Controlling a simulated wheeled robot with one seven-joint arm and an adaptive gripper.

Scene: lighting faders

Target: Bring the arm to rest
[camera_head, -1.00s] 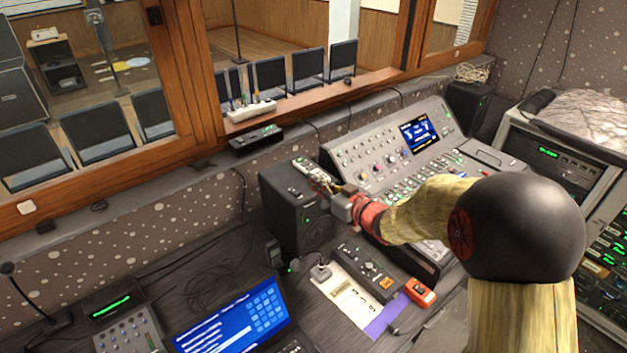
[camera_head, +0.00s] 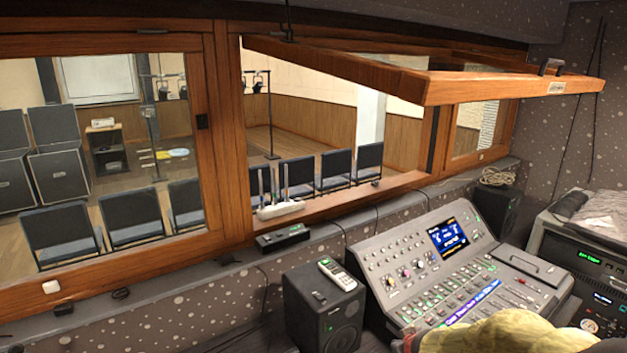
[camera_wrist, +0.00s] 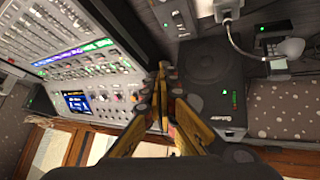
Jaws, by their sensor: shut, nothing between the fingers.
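My gripper (camera_wrist: 165,75) shows in the wrist view with its dark fingertips together and nothing between them. It is in the air between the mixing console (camera_wrist: 85,75) on the left and the black speaker (camera_wrist: 215,90) on the right. In the head view only a yellowish part of my arm (camera_head: 500,336) shows at the bottom right, in front of the console (camera_head: 455,255). My gripper is out of the head view.
In the head view a grey handheld device (camera_head: 337,274) lies on the speaker (camera_head: 325,312). A wooden-framed window panel (camera_head: 450,82) hangs tilted open above the console. Rack equipment (camera_head: 590,255) stands at the right.

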